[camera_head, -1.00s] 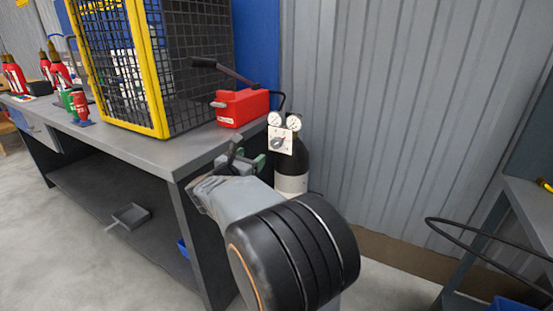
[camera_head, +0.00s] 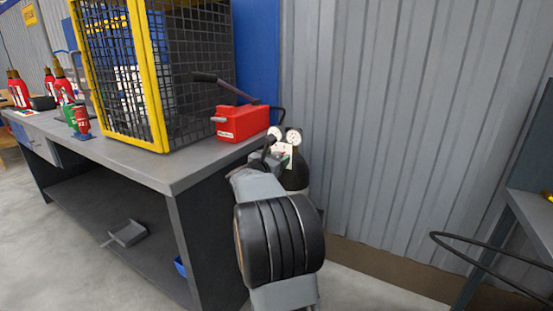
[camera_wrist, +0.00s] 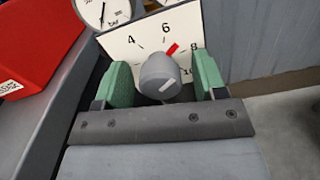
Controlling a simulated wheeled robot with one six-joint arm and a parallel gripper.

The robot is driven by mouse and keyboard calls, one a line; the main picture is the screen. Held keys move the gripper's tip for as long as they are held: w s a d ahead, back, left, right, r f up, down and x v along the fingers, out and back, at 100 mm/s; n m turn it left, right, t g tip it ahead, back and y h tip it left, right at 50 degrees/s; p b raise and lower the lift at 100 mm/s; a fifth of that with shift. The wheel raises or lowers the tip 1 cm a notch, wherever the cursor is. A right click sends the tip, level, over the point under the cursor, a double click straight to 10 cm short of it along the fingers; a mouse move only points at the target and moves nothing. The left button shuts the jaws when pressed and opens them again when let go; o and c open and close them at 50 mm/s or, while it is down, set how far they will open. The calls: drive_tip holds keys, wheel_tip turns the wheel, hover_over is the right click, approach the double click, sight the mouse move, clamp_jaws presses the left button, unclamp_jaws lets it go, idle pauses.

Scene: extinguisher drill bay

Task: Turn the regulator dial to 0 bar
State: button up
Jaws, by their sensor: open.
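The regulator dial is a grey round knob (camera_wrist: 158,72) with a short white line on its face, in front of a white scale plate (camera_wrist: 117,42). A short red mark (camera_wrist: 172,48) lies between 6 and 8. In the wrist view my gripper (camera_wrist: 164,80) is open, with one green pad on each side of the knob and visible gaps between. In the head view my gripper (camera_head: 270,158) reaches the front of the regulator plate (camera_head: 284,150) and partly covers it.
Two round gauges (camera_head: 293,136) sit above the plate on a black cylinder (camera_head: 297,174). A red box with a lever (camera_head: 242,123) stands on the grey bench (camera_head: 190,165) at left, beside a yellow-framed cage (camera_head: 160,80). A corrugated wall (camera_head: 400,110) stands behind.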

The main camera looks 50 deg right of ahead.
drive_tip(key=shift+d, duration=0.2)
drive_tip(key=shift+c, duration=0.3)
drive_tip(key=c, duration=0.9)
drive_tip(key=shift+o, duration=0.2)
